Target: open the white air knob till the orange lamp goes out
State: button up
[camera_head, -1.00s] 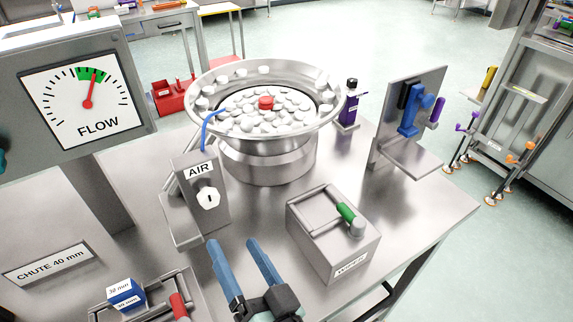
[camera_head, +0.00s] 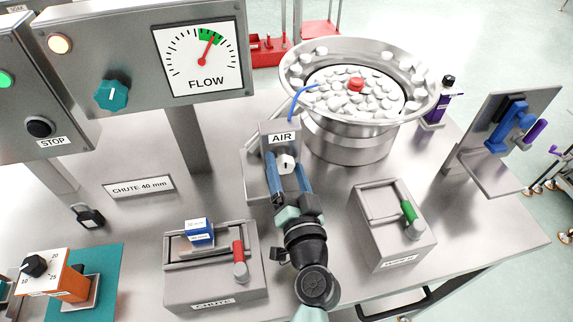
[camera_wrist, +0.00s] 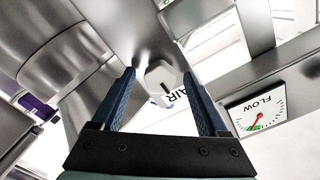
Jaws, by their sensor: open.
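The white air knob (camera_head: 286,163) is on the front of the grey AIR box (camera_head: 281,139). A dark mark line shows on the knob's face, and the knob also shows in the wrist view (camera_wrist: 160,80). My gripper (camera_head: 287,170) is open with blue fingers pointing at the AIR box. In the wrist view the knob sits between and just beyond the fingertips; I cannot tell whether they touch it. A round lamp (camera_head: 59,43) at the upper left glows pale yellow-orange. The FLOW gauge (camera_head: 204,56) has its red needle in the green band.
A bowl feeder (camera_head: 350,145) full of white caps stands behind and right of the AIR box. A blue tube (camera_head: 300,93) runs there. A chute box with a red handle (camera_head: 215,280) and a green-handled box (camera_head: 392,225) flank my arm.

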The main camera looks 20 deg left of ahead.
grip_shut()
dwell(0.5)
jog(key=shift+m, duration=0.3)
jog(key=shift+w+m, duration=0.1)
jog(key=shift+m, duration=3)
jog(key=shift+f, duration=0.1)
grip_release()
